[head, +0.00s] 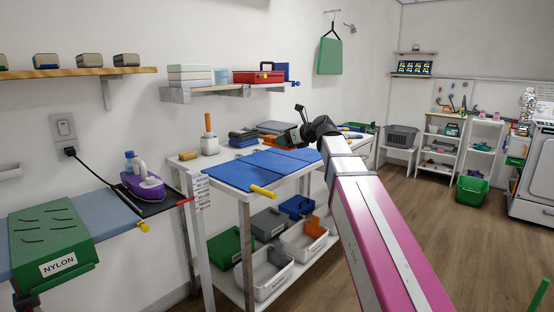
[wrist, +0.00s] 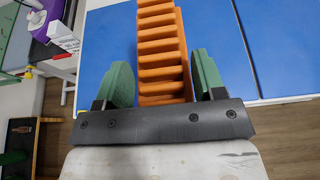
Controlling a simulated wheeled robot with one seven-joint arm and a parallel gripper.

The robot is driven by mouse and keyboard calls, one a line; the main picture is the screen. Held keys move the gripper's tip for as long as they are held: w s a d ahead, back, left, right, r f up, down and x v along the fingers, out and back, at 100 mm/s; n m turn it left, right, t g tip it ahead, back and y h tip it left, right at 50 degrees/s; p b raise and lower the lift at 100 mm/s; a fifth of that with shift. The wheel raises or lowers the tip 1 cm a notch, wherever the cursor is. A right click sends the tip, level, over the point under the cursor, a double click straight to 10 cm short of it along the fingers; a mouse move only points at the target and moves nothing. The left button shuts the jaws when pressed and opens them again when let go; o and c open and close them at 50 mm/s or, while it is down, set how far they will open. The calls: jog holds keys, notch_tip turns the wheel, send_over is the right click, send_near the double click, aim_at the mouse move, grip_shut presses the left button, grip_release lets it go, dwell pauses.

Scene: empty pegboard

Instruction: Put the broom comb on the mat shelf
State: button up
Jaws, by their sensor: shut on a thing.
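An orange ridged piece, which I take for the broom comb (wrist: 162,45), sits between the green finger pads of my gripper (wrist: 163,80) in the wrist view. My gripper is shut on it. Blue mats (head: 240,168) lie flat on this table's top, which I take for the mat shelf. In the wrist view the blue mat (wrist: 107,50) lies beneath the comb. Whether the comb touches it I cannot tell.
A white holder (head: 210,145), an orange block (head: 189,156) and stacked dark items (head: 243,136) stand along the table's back. Bins (head: 268,270) fill the lower shelf. A purple iron (head: 142,183) and green NYLON box (head: 50,245) are at left. The mats' front is mostly clear.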

send_over(283, 164)
notch_tip(283, 164, down, 6)
jog(key=shift+w+d+r, duration=0.1)
jog(key=shift+w, duration=0.05)
jog(key=shift+f, duration=2.1)
jog(key=o, duration=1.1)
jog(key=shift+f, duration=0.1)
